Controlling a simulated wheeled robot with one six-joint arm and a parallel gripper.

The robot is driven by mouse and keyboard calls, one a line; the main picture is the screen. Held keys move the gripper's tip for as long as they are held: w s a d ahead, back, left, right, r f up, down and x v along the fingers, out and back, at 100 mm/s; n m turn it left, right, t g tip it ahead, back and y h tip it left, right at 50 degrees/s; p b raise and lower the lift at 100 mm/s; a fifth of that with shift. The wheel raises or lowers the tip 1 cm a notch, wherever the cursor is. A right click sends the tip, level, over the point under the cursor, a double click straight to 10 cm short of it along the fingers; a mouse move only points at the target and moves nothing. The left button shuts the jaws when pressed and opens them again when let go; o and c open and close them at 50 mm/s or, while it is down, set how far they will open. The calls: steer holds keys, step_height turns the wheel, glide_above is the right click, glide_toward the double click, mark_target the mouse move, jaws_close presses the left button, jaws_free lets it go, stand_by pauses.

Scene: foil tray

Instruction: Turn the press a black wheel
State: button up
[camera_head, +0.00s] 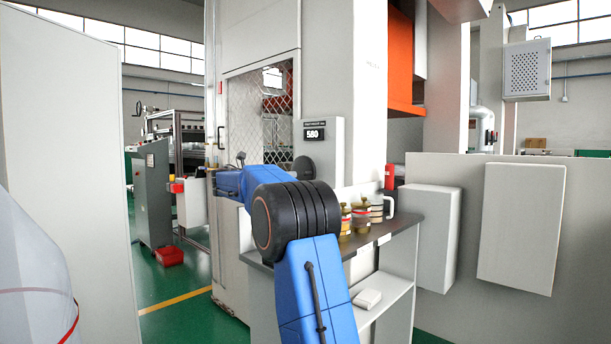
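A black round wheel (303,168) sits on the front of a grey control box with a 580 display (314,134), on the press (258,40). The lower part of the wheel is partly covered by my blue arm. My arm rises from the bottom, bends at a large black joint, and its far part points left, in front of the press. My gripper (212,180) seems to be at that far left end, apart from the wheel. Its fingers are too small and unclear to tell whether they are open.
A grey counter (377,234) at the right of my arm bears several brass-coloured jars (361,217). A white block (367,298) lies on the shelf below. White panels (521,228) stand at right, a tall white panel (62,130) at left.

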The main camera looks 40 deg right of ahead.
mark_target(304, 173)
steer(key=d, duration=0.7)
steer(key=w+d, duration=0.1)
steer(key=d, duration=0.3)
steer(key=shift+d, duration=0.2)
jaws_close()
